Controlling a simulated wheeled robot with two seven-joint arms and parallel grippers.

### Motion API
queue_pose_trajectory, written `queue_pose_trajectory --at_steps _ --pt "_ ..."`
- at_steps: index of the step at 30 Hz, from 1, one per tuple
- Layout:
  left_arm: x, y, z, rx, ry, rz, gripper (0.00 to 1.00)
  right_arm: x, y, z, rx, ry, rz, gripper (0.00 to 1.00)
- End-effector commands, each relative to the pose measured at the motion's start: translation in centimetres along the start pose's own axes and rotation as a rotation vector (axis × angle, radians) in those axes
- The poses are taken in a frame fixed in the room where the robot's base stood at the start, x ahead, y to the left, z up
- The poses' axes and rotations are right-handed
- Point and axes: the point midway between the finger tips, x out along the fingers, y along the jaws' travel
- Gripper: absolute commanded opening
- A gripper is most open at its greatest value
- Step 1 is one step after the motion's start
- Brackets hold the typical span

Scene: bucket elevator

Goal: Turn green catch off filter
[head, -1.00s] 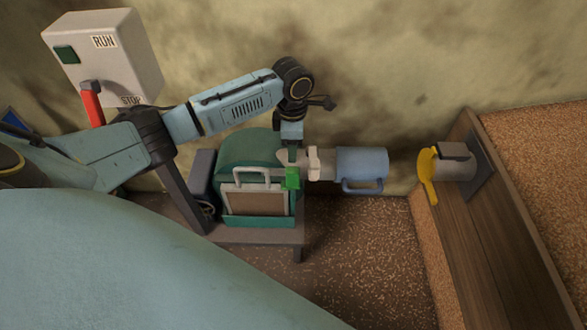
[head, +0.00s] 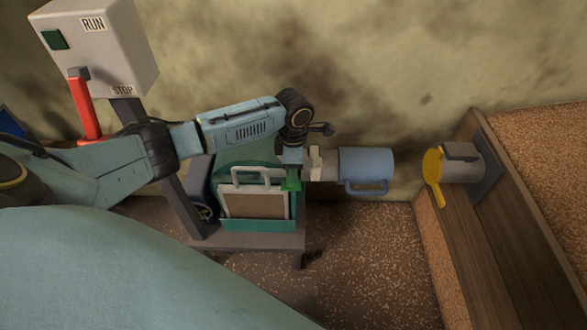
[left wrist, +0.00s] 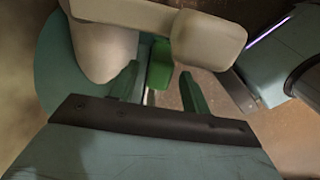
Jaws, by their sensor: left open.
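The green catch (head: 291,184) is at the upper right corner of the filter (head: 256,204), a brown panel in a pale frame with a handle on top. The filter sits in the front of the green housing (head: 240,155). My left gripper (head: 290,172) is directly above the catch, partly covering it in the head view. In the left wrist view, the catch (left wrist: 160,66) shows between the two green fingertips of my open left gripper (left wrist: 160,86), nearer the left finger. Whether either finger touches it I cannot tell. My right gripper is not in view.
A pale clamp-like part (head: 316,162) and a blue cup-shaped part (head: 366,168) are just right of the gripper. A grey RUN/STOP box (head: 105,50) with a red lever (head: 83,105) stands at left. A yellow-lidded spout (head: 434,172) is at right.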

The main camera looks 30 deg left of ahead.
Motion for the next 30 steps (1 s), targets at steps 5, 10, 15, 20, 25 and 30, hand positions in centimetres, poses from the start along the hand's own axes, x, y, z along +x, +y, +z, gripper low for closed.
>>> queue_pose_trajectory --at_steps 5,10,15,20,25,30 --pt "0.28 0.01 0.01 0.0 0.0 0.0 0.47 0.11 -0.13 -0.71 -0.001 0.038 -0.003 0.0" --pt "0.27 0.01 0.01 0.0 0.0 0.0 0.47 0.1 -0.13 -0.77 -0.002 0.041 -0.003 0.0" --pt "0.27 0.01 0.01 0.0 0.0 0.0 0.33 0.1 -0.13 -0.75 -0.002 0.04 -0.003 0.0" --pt "0.27 0.01 0.0 0.0 0.0 0.0 0.12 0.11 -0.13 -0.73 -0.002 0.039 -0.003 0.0" --pt "0.26 -0.01 0.0 0.0 0.0 0.0 0.03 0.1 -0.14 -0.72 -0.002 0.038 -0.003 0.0" --pt "0.22 -0.01 0.0 0.003 0.001 -0.001 0.03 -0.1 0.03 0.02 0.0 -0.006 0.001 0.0"
